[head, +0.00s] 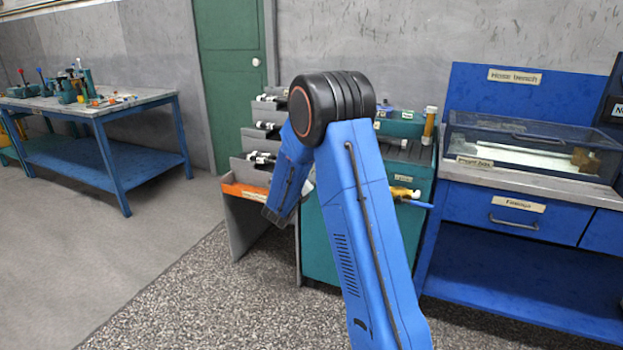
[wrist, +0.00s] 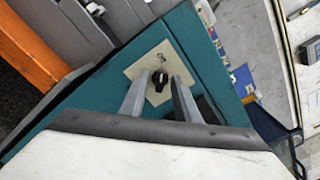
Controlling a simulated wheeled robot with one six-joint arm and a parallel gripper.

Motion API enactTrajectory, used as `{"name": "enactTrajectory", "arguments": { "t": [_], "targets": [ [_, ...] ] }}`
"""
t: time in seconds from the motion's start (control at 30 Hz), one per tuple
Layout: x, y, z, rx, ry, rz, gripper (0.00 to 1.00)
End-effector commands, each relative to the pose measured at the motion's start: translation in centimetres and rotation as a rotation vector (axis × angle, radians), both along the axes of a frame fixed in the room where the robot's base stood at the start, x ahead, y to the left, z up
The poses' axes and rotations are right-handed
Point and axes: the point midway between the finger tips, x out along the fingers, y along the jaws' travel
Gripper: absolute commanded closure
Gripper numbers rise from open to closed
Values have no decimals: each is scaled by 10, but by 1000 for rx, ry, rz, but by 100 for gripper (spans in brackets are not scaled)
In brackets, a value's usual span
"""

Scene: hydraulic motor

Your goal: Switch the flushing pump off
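In the wrist view a black rotary knob (wrist: 160,79) sits on a cream plate (wrist: 143,68) fixed to a teal panel (wrist: 105,93). Small marks on the plate are too small to read. My gripper (wrist: 161,77) is open, its two grey fingers pointing at the plate with the knob between their tips. I cannot tell whether either finger touches the knob. In the head view a teal cabinet (head: 317,250) stands behind my blue arm. The knob and my gripper's fingers cannot be made out there.
Grey racks with an orange front tray (head: 244,190) stand left of the cabinet. A blue hose bench (head: 515,205) with a clear-lidded box (head: 530,145) is at the right. A workbench (head: 95,110) is at far left. The floor between is clear.

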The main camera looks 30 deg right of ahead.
Motion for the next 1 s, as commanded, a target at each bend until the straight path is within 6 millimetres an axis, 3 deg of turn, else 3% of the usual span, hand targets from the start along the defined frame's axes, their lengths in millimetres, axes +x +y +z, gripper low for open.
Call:
{"name": "enactTrajectory", "arguments": {
  "t": [0.7, 1.0],
  "targets": [
    [-78, 103, 0, 1, 2, 4, 71],
    [-101, 131, 0, 1, 0, 2, 71]
  ]
}}
